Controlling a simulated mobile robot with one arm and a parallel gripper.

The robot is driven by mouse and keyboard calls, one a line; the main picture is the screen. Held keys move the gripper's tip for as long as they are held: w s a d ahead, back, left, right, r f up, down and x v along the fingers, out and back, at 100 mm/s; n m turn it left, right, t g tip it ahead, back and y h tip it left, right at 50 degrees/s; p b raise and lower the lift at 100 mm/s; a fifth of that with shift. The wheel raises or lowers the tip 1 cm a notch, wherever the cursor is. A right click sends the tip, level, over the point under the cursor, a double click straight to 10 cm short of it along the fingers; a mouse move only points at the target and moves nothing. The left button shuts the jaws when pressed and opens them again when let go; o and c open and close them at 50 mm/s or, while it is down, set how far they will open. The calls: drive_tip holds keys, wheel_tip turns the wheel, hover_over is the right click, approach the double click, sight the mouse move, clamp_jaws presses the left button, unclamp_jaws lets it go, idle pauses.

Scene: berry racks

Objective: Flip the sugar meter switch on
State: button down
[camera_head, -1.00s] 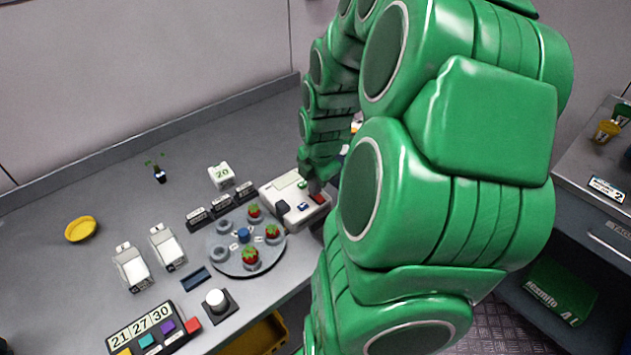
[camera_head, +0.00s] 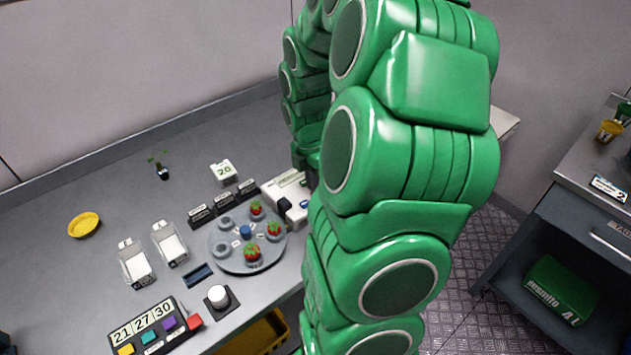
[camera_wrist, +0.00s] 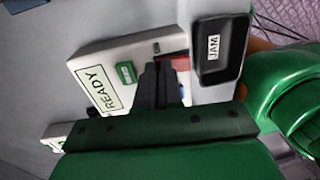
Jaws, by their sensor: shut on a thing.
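The sugar meter is a white box (camera_head: 283,187), partly behind my green arm in the head view. In the wrist view the white box (camera_wrist: 115,48) shows a display reading READY (camera_wrist: 92,90), a small green labelled part (camera_wrist: 126,72) and a red part (camera_wrist: 174,62). My gripper (camera_wrist: 157,70) has its dark fingers together over the box, between the green and red parts. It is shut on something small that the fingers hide. I cannot make out the switch itself or its position. My arm covers the gripper in the head view.
A dark JAM tray (camera_wrist: 221,78) is close to the fingers' right. A round grey plate (camera_head: 232,264) with strawberries stands beside the meter. Several black labelled blocks (camera_head: 223,202) and a white block marked 20 (camera_head: 223,172) are behind it.

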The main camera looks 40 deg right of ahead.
drive_tip(key=shift+s+a+f+g, duration=0.15)
drive_tip(key=shift+s+f+g, duration=0.25)
drive_tip(key=shift+f, duration=0.3)
drive_tip(key=shift+s+a+f, duration=0.1)
drive_tip(key=shift+s+f, duration=0.05)
drive_tip(key=shift+s, duration=1.05)
drive_tip(key=w+r, duration=0.2)
drive_tip(key=r, duration=0.1)
drive_tip(key=w+r, duration=0.1)
drive_tip(key=r, duration=0.1)
drive_tip(key=shift+w+r, duration=0.1)
drive_tip(key=shift+r, duration=0.1)
wheel_tip(320, 180, up, 10)
drive_tip(key=w, duration=0.2)
drive_tip(key=shift+d+t, duration=0.25)
drive_tip(key=shift+t, duration=0.05)
drive_tip(key=shift+r, duration=0.1)
